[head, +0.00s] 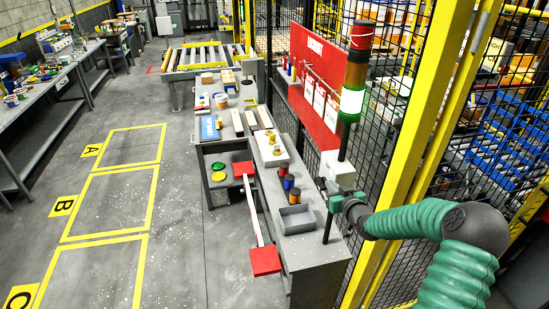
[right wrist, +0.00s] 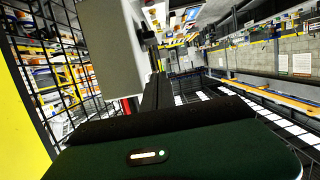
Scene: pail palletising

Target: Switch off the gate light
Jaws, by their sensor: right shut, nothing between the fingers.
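The gate light (head: 354,75) is a stack light on a dark post by the mesh fence, with red, orange and green segments. Its lowest segment glows bright whitish green. In the right wrist view a grey box face (right wrist: 112,45) stands close beside the dark shut fingers (right wrist: 155,92). My left gripper is not in view.
A grey bench (head: 310,247) below my gripper carries a grey tray (head: 297,218) and small coloured cylinders. A red board (head: 315,80) hangs on the fence. A yellow fence post (head: 420,130) stands close to my right arm. The floor at left is clear.

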